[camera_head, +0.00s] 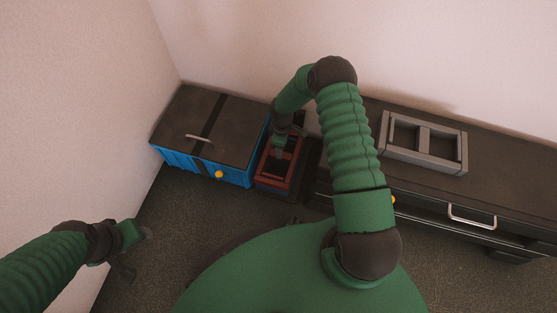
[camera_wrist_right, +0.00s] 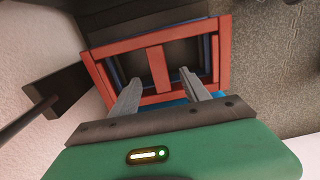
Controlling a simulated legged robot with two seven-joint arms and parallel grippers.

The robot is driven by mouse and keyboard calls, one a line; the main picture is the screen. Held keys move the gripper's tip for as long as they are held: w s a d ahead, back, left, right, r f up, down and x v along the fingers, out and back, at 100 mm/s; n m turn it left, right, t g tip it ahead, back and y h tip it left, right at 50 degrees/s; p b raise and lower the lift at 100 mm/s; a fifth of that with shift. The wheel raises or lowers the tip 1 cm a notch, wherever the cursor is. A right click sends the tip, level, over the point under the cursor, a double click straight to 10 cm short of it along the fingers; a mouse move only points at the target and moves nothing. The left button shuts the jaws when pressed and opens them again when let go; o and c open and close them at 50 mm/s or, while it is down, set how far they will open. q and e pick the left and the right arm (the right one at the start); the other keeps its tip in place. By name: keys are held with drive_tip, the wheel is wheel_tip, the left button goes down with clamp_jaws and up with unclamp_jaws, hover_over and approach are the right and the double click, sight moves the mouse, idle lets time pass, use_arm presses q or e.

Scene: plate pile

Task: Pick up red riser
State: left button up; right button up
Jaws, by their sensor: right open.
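The red riser (camera_head: 267,180) is a rectangular frame with a middle bar. It sits low between the blue chest and the dark cabinet, partly hidden by my right arm in the head view. In the right wrist view the red riser (camera_wrist_right: 157,67) fills the upper middle. My right gripper (camera_wrist_right: 157,82) is open, with its two fingers apart at the near side of the frame, one on each side of the middle bar. I cannot tell whether they touch it. My left gripper (camera_head: 138,250) is at the lower left, far from the riser; its jaws are unclear.
A blue chest (camera_head: 200,166) with a dark lid and orange knob stands left of the riser. A grey riser (camera_head: 438,158) lies on the long dark cabinet (camera_head: 500,188) at right, which has a drawer handle (camera_head: 472,222). Walls close in behind and at left.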

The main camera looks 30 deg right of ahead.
wheel_tip(320, 180, down, 3)
drive_tip(key=shift+d+r+b, duration=0.1)
drive_tip(key=shift+b, duration=0.3)
drive_tip(key=f+b, duration=0.5)
drive_tip(key=shift+w+f, duration=0.15)
drive_tip(key=shift+w, duration=0.15)
drive_tip(key=shift+r, duration=0.2)
use_arm(q)
drive_tip(key=s+x, duration=0.1)
drive_tip(key=x, duration=0.5)
drive_tip(key=shift+s+f, duration=0.15)
drive_tip(key=shift+f, duration=0.05)
use_arm(e)
clamp_jaws()
